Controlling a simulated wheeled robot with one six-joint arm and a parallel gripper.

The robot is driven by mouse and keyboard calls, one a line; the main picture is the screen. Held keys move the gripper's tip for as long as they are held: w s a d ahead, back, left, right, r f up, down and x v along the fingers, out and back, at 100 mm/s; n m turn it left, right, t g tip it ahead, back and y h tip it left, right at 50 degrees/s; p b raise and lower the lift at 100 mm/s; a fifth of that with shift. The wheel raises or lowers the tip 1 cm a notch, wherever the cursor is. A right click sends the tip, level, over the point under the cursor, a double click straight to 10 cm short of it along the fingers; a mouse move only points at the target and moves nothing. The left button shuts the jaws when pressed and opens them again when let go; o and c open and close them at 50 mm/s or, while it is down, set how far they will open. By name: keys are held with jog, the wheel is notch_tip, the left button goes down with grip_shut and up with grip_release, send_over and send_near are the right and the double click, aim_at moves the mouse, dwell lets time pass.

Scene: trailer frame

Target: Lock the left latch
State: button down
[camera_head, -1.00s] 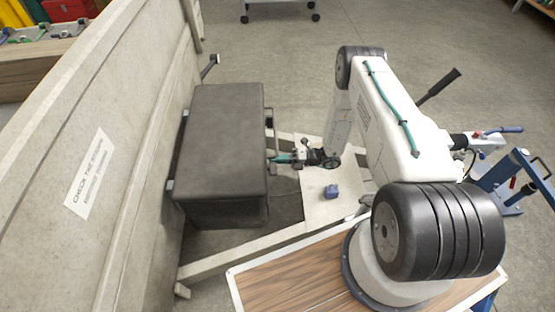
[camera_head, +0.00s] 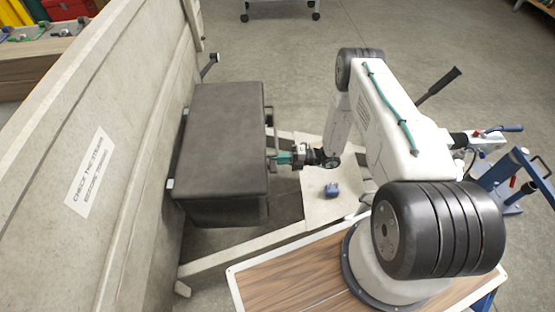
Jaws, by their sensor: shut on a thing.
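A dark grey box (camera_head: 218,150) with a lid stands against the trailer's side wall, left of my arm. A dark fitting (camera_head: 269,116) sticks out from the same side, farther up in the picture and apart from the gripper.
The pale trailer wall (camera_head: 120,120) runs along the left. A small blue object (camera_head: 332,190) lies on a pale plate (camera_head: 318,209) below my wrist. Trailer frame beams (camera_head: 235,254) cross under the box. Open floor (camera_head: 285,60) lies beyond.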

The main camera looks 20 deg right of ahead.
jog(key=c, duration=1.4)
grip_release()
jog(key=shift+o, duration=0.2)
jog(key=v, duration=0.8)
jog(key=shift+w, duration=0.1)
